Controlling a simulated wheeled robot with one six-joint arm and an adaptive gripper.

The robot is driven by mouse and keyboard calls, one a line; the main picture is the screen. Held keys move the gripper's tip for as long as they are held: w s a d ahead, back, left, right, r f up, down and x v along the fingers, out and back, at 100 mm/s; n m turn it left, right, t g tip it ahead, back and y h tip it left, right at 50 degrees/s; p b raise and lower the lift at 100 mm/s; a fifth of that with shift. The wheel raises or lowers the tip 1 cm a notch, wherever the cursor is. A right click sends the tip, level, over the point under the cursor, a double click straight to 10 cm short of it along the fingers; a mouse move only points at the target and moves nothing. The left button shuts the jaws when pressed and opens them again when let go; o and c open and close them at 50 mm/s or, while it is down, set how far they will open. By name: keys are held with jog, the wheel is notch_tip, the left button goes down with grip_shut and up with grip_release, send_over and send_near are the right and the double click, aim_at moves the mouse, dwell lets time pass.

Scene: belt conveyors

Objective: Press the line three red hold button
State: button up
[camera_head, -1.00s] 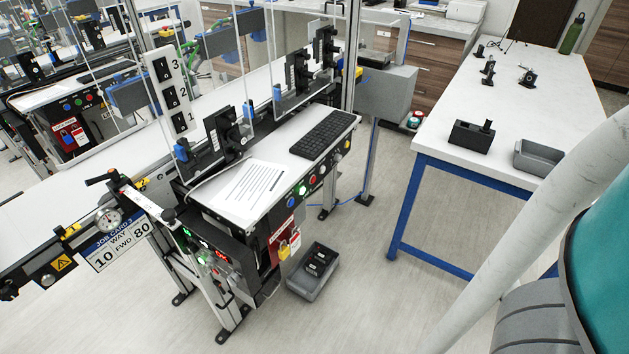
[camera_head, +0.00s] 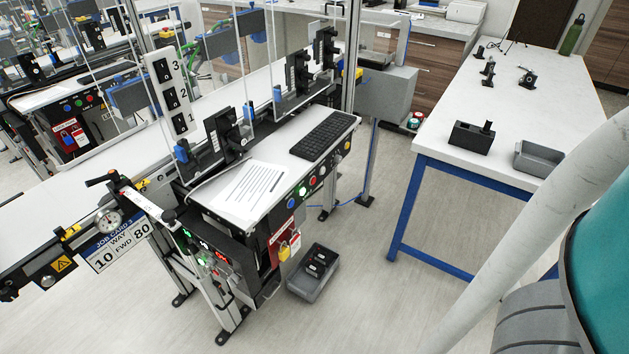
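A second panel at the far left has a red button (camera_head: 88,99) beside a green and a blue one. The labels are too small to read, so I cannot tell which red button belongs to line three. A white plate (camera_head: 162,70) carries black switches marked 1, 2 and 3. My gripper is not in view; only my arm shows at the right.
A keyboard (camera_head: 325,135) and a printed sheet (camera_head: 250,188) lie on the desk. Red tags with padlocks (camera_head: 284,250) hang below. A grey bin (camera_head: 314,285) stands on the floor. Clear panels rise above the belt.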

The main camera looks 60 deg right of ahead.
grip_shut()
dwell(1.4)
